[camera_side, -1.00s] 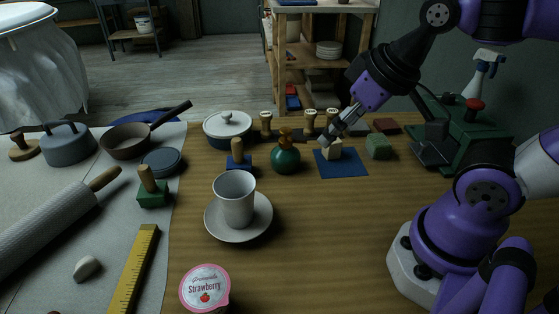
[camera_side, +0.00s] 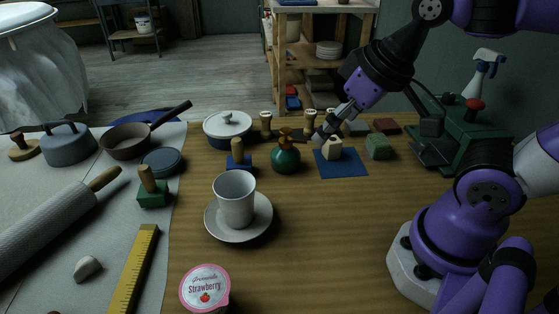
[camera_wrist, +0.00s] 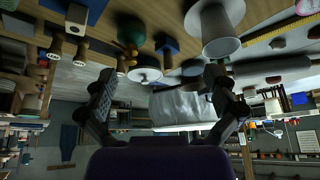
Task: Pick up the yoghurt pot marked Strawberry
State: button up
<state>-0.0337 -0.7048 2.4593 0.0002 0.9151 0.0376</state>
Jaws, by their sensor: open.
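The Strawberry yoghurt pot (camera_side: 205,288) stands at the front of the table in the side view, its pink-rimmed lid facing up with the name and a red fruit on it. The picture's bottom edge cuts off its lower part. My gripper (camera_side: 318,138) is at the back of the table, far behind and to the right of the pot, near the green bottle and the cream block. In the wrist view my gripper (camera_wrist: 160,82) has its fingers wide apart with nothing between them.
A grey cup (camera_side: 236,202) on a saucer (camera_side: 262,222) stands behind the pot. A green bottle (camera_side: 286,158) and a cream block (camera_side: 332,149) on a blue mat (camera_side: 354,168) are near my gripper. A yellow ruler (camera_side: 134,268) lies left. The table right of the pot is clear.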

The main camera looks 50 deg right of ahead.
jog(key=w+a+r+g, duration=0.1)
jog(key=w+a+g, duration=0.15)
jog(key=a, duration=0.25)
jog(key=m+g, duration=0.1)
jog(key=g, duration=0.2)
send_over(203, 284)
jog(key=f, duration=0.9)
jog(key=shift+s+d, duration=0.15)
jog(key=shift+s, duration=0.1)
jog(key=f, duration=0.6)
jog(key=shift+w+f, duration=0.1)
jog(key=shift+w, duration=0.15)
jog(key=c, duration=1.1)
